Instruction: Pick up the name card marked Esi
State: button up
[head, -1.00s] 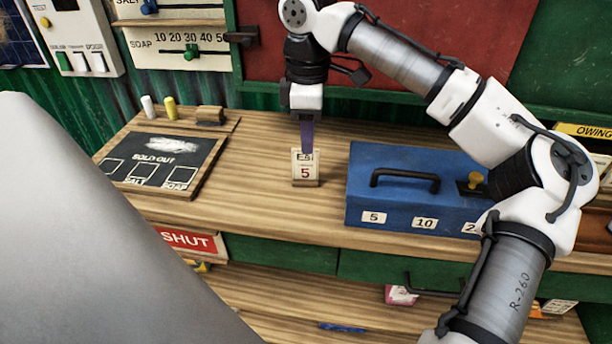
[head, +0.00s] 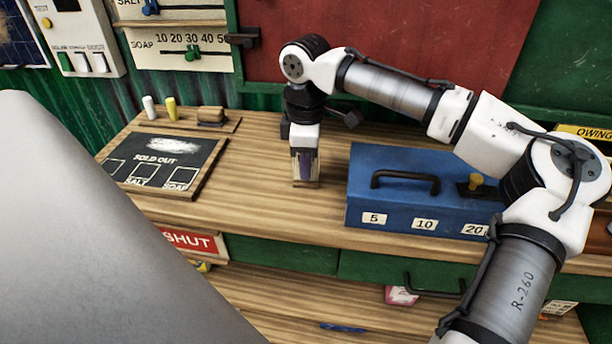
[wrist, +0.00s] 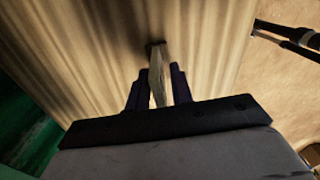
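My gripper (head: 305,168) points straight down over the small upright card stand (head: 306,184) on the wooden counter, left of the blue cash box. In the head view the gripper hides nearly all of the stand. The wrist view shows the thin stand (wrist: 157,75) edge-on between the two dark fingers (wrist: 158,92). The fingers are apart, with a gap at least on the left side; whether the right one touches is hard to tell. No lettering reading Esi can be made out in any view.
The blue cash box (head: 400,207) with a black handle stands close right of my gripper. A sold-out board (head: 166,145) lies to the left, with chalks and an eraser (head: 212,115) behind it. The counter (head: 262,205) is clear in between.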

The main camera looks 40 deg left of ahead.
grip_shut()
jog(key=shift+r, duration=0.15)
